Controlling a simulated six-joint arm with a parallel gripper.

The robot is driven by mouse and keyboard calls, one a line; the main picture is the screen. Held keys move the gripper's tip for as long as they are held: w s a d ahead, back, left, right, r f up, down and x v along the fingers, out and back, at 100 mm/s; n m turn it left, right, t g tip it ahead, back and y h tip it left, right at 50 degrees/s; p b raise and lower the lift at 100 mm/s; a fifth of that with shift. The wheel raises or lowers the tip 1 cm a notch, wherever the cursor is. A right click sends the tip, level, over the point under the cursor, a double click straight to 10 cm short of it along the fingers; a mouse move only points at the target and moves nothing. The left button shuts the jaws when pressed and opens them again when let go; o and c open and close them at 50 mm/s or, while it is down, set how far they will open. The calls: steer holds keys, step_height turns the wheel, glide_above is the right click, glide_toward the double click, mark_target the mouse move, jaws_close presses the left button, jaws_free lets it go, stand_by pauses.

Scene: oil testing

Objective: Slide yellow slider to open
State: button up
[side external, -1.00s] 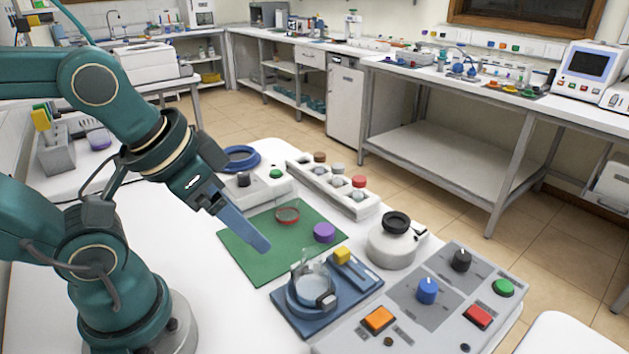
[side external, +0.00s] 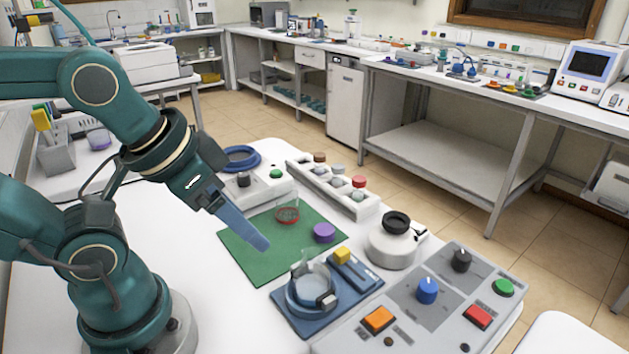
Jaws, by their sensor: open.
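The yellow slider (side external: 342,254) is a small block at the far end of a raised track on the blue base (side external: 296,319). A round glass vessel with a blue ring (side external: 311,287) stands on the same base, just left of the track. My gripper (side external: 258,240) hangs above the green mat (side external: 256,264), to the left of the yellow slider and apart from it. It is open and holds nothing that I can see. Its fingers overlap in this view, so the gap between them is hidden.
A purple cap (side external: 324,233) and a red-ringed glass (side external: 287,213) are on the mat. A white jar with a black top (side external: 392,244) stands right of the slider. A grey control panel (side external: 440,318) lies in front of it. A rack of bottles (side external: 333,184) is behind.

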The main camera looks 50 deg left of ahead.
steer(key=shift+r, duration=0.15)
steer(key=shift+c, duration=0.4)
steer(key=w+r, duration=0.4)
steer(key=w, duration=0.1)
steer(key=g, duration=0.6)
glide_above(342, 250)
step_height(342, 250, down, 12)
steer(key=shift+r, duration=0.25)
steer(key=shift+f, duration=2.7)
jaws_close()
